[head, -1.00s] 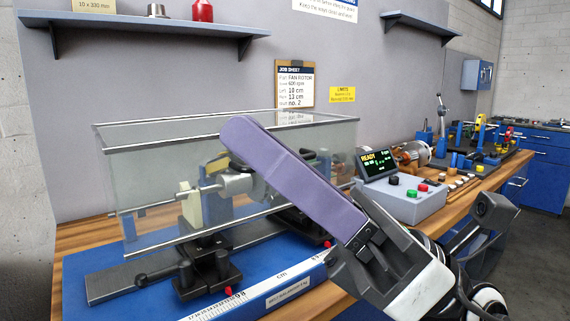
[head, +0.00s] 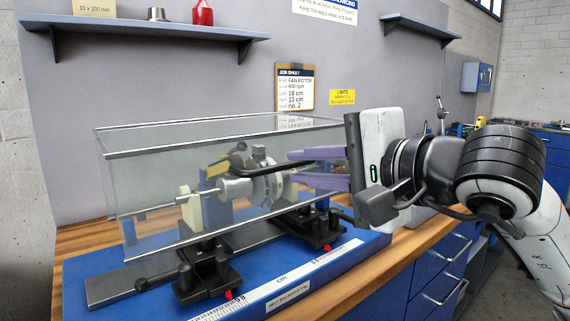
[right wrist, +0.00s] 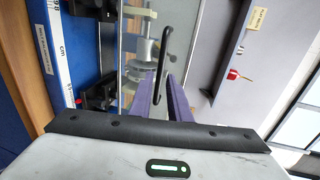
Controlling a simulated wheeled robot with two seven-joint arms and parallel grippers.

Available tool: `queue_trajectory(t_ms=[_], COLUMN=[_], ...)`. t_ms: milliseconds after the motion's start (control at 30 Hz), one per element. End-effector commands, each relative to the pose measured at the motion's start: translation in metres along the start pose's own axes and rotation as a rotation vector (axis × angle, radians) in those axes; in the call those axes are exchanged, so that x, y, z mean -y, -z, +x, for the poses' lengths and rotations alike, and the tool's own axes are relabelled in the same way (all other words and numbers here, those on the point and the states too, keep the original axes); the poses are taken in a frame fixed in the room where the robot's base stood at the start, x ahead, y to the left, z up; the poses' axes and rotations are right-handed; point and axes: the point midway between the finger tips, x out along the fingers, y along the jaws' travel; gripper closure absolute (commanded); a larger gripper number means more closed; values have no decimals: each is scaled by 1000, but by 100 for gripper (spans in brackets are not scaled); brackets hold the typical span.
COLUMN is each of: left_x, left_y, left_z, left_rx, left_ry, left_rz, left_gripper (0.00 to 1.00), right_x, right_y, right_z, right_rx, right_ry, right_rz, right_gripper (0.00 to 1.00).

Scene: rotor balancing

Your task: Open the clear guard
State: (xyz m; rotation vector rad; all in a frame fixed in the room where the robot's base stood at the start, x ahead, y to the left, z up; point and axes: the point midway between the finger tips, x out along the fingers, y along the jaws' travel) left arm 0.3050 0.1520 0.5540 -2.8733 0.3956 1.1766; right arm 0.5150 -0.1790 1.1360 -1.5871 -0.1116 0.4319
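The clear guard (head: 150,185) is a see-through box with grey edge strips. It sits down over the rotor (head: 262,185) on the blue-based balancing machine. A black bar handle (head: 275,163) is on its front; the handle (right wrist: 161,60) also shows upright in the right wrist view. My right gripper (head: 318,168) has purple fingers and points left at the handle's right end. In the right wrist view its fingers (right wrist: 164,100) are apart, with the handle's near end between or just before them; contact cannot be told. My left gripper is out of view.
A blue base with a ruler strip (head: 295,285) lies in front of the guard. A job sheet (head: 295,88) hangs on the wall behind. Shelves (head: 150,25) are above. My right arm hides most of the control box and the bench's right part.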

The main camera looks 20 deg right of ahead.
Motion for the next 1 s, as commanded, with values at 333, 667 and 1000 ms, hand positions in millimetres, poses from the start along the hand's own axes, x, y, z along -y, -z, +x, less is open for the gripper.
queue_trajectory(t_ms=[333,667,1000], left_x=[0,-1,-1], left_y=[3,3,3], left_z=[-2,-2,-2], left_rx=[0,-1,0], left_ry=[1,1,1], left_rz=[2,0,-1], left_gripper=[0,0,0], right_x=[0,0,0], right_y=[-1,-1,-1], right_z=[48,52,51], right_rx=[3,3,3], right_ry=[-2,0,-1], right_rz=[3,1,1], right_gripper=[83,83,100])
